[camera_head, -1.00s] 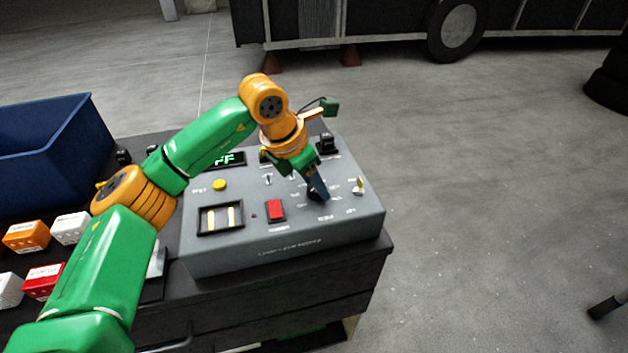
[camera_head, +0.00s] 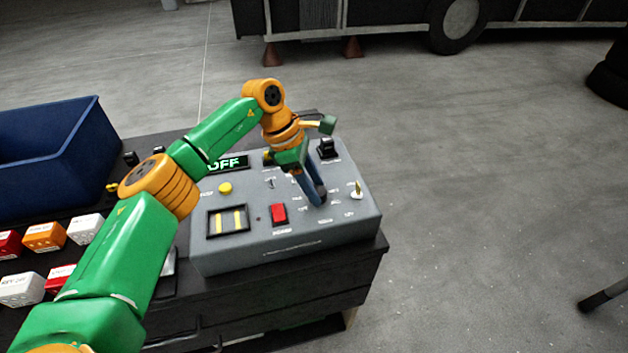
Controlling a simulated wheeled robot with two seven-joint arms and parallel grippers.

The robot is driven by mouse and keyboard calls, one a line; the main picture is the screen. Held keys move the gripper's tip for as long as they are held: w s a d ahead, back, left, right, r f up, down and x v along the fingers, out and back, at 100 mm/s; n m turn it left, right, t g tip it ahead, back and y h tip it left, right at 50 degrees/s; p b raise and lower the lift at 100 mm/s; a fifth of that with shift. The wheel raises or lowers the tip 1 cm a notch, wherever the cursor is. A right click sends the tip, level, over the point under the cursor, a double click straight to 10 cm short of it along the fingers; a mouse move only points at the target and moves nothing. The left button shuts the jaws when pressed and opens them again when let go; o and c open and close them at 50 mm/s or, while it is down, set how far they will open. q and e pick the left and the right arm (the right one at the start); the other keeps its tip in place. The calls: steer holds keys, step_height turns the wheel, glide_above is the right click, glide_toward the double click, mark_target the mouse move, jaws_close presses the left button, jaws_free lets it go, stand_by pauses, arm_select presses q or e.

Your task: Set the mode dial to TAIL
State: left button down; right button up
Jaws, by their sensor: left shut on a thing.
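The grey control box (camera_head: 290,247) sits on the dark bench top. My left gripper (camera_head: 317,200) points down at the right-middle of its panel, its dark fingers shut on the mode dial (camera_head: 322,190), which they mostly hide. I cannot read the dial's pointer or the small labels around it. The display (camera_head: 229,163) at the back of the panel reads "OFF" in green, partly covered by my left arm. My right gripper is not in view.
A red rocker switch (camera_head: 279,214), a yellow button (camera_head: 225,188), a toggle (camera_head: 357,190) and a black switch (camera_head: 327,148) surround the dial. A blue bin (camera_head: 60,150) and several labelled blocks (camera_head: 45,236) are at left.

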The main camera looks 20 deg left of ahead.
mark_target(302, 196)
arm_select(q)
steer(key=shift+m, duration=0.6)
steer(key=shift+c, duration=1.8)
jaws_free()
steer(key=v, duration=0.7)
steer(key=shift+w, duration=0.1)
